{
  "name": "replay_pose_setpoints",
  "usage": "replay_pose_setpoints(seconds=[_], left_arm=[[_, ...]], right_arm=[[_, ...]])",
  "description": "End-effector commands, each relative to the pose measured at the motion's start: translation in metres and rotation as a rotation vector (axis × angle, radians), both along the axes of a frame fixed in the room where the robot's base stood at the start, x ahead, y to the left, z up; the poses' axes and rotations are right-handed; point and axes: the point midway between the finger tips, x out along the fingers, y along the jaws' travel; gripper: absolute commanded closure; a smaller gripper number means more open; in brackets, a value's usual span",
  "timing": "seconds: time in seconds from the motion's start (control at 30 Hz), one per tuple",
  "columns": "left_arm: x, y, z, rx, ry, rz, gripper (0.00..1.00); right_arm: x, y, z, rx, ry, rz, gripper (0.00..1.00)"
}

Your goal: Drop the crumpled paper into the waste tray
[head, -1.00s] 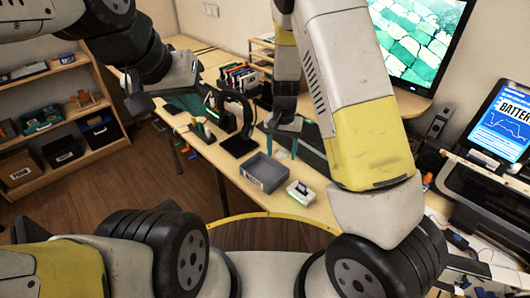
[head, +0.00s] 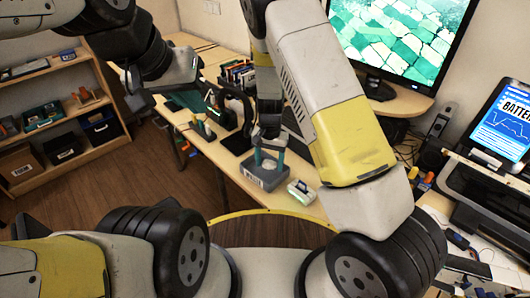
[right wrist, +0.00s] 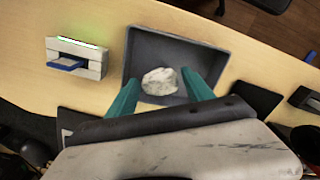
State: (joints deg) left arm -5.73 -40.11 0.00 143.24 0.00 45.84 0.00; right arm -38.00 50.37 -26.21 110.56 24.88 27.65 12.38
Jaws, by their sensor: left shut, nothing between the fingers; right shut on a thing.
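The crumpled paper (right wrist: 159,81) is a whitish, wrinkled ball. My right gripper (head: 269,163) is shut on it, with one teal finger on each side; the fingers also show in the right wrist view (right wrist: 160,88). The waste tray (head: 253,180) is a grey, open box on the wooden desk, also seen in the right wrist view (right wrist: 131,58). The paper and fingertips are over the tray's opening; whether the paper touches the tray floor I cannot tell. My left gripper (head: 188,101) is shut and empty, away to the left of the tray.
A white device (head: 301,193) with a green light stands just right of the tray; it also shows in the right wrist view (right wrist: 75,58). A black stand (head: 238,140) is behind the tray. A monitor (head: 400,40) stands at the back right.

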Motion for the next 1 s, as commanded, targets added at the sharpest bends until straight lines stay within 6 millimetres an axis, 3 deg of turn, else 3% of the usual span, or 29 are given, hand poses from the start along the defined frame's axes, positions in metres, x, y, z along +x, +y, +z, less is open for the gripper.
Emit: replay_pose_setpoints(seconds=[0.1,0.13,0.27,0.57,1.0], left_arm=[[0.000,0.000,0.000,0.000,0.000,0.000,1.00],[0.000,0.000,0.000,0.000,0.000,0.000,1.00],[0.000,0.000,0.000,0.000,0.000,0.000,1.00],[0.000,0.000,0.000,0.000,0.000,0.000,1.00],[0.000,0.000,0.000,0.000,0.000,0.000,1.00]], right_arm=[[0.000,0.000,0.000,0.000,0.000,0.000,0.77],[0.000,0.000,0.000,0.000,0.000,0.000,0.38],[0.000,0.000,0.000,0.000,0.000,0.000,0.14],[0.000,0.000,0.003,0.001,-0.001,0.000,0.14],[0.001,0.001,0.068,0.001,-0.002,0.001,0.14]])
